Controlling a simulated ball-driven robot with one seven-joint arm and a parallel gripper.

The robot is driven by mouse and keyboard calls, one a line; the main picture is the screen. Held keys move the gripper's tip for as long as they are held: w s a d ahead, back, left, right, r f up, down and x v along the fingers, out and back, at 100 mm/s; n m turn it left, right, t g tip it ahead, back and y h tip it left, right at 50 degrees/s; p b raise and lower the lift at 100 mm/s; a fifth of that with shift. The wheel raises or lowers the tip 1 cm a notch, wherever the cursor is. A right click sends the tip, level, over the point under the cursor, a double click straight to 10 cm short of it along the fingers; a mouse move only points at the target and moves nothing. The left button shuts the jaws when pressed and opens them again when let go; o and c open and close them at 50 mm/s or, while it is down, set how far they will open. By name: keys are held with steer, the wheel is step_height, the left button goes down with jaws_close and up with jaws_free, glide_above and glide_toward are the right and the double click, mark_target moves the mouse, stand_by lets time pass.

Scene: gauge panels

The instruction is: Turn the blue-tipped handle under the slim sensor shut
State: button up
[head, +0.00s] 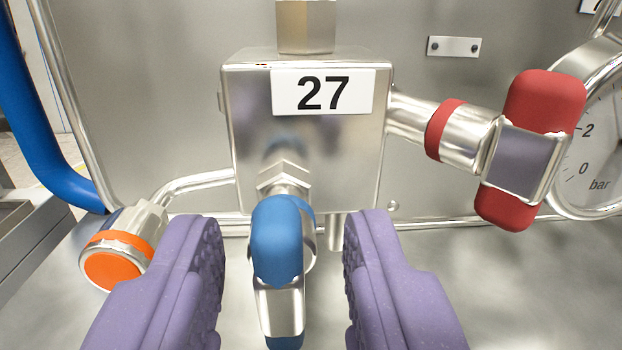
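The blue-tipped handle (277,243) sits on a metal stem at the lower front of a steel block (305,150) labelled 27. Its rounded blue tip points toward me, with a metal middle and more blue at its lower end. My gripper (285,265) is open, with one purple padded finger on each side of the handle. Gaps show between both fingers and the handle, so neither appears to touch it. A hexagonal metal fitting (306,25) rises from the block's top. The slim sensor cannot be made out; the view cuts off above the fitting.
A red-tipped handle (543,105) stands at the right on a pipe with a red band. A round gauge (597,140) marked bar is partly behind it. An orange-capped fitting (115,270) is at the lower left, near my left finger. A blue hose (35,130) runs along the left edge.

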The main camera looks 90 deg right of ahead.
steer(key=shift+w+d, duration=0.1)
steer(key=shift+d, duration=0.55)
jaws_close()
